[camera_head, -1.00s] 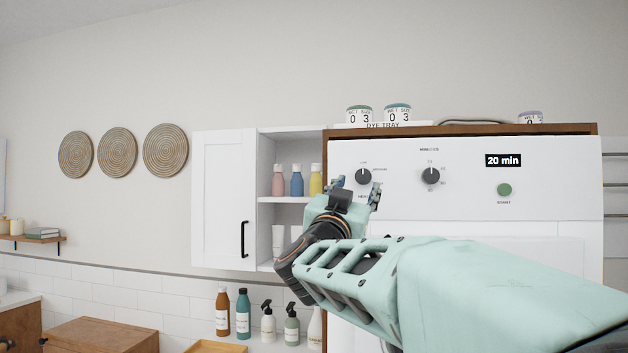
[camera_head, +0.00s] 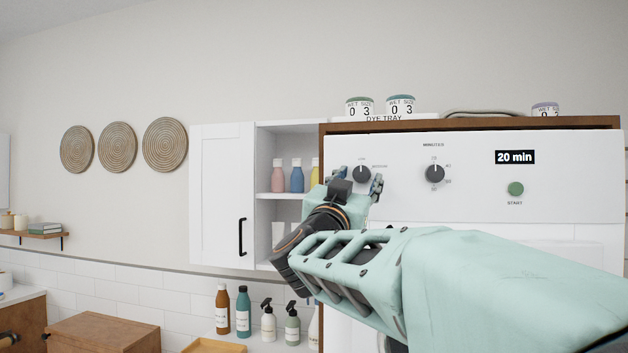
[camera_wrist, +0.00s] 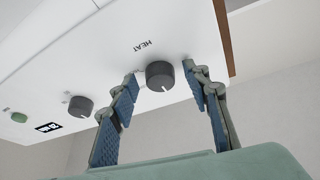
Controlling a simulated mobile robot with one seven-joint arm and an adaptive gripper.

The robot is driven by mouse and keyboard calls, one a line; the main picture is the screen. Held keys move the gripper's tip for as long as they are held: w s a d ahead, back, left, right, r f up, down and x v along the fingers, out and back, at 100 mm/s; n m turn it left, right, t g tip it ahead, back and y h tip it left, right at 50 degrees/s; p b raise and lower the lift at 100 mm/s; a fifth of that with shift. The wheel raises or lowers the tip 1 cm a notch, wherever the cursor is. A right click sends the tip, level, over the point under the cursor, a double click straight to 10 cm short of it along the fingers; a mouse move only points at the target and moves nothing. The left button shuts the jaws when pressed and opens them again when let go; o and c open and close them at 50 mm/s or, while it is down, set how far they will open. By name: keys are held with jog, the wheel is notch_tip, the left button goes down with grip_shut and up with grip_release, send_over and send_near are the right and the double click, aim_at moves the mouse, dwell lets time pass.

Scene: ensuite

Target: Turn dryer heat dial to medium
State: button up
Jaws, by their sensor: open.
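The dryer's heat dial (camera_head: 361,174) is a dark round knob on the left of the white control panel. In the wrist view the heat dial (camera_wrist: 160,76) sits beside the word HEAT, with a light pointer mark on its face. My gripper (camera_head: 358,186) is raised in front of the panel, just below the dial. In the wrist view my gripper (camera_wrist: 163,82) is open, with one blue-padded finger on each side of the dial. I cannot tell how close the fingertips are to the panel. The label "medium" (camera_head: 380,167) shows to the right of the dial.
A second dial, the minutes dial (camera_head: 435,174), is to the right, with a "20 min" display (camera_head: 515,157) and a green start button (camera_head: 515,189). An open shelf with bottles (camera_head: 297,178) stands left of the dryer. Jars (camera_head: 401,106) sit on top.

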jog(key=shift+c, duration=0.6)
jog(key=c, duration=1)
jog(key=shift+c, duration=0.2)
jog(key=shift+m, duration=0.3)
jog(key=m+g, duration=0.1)
jog(key=m, duration=0.1)
jog(key=m+g+h+p, duration=0.1)
jog(key=m, duration=0.1)
jog(key=m+g+h+p, duration=0.1)
jog(key=m, duration=0.2)
jog(key=shift+a+r, duration=0.3)
jog(key=shift+r, duration=0.05)
jog(key=m+g+p, duration=0.1)
jog(key=m, duration=0.1)
jog(key=m+g, duration=0.1)
jog(key=m, duration=0.1)
jog(key=shift+a+r+m+p, duration=0.1)
jog(key=shift+r+m+p, duration=0.1)
jog(key=shift+m+p, duration=0.2)
jog(key=shift+w+m+g+p, duration=0.1)
jog(key=shift+m+g+p, duration=0.3)
jog(key=shift+m, duration=0.5)
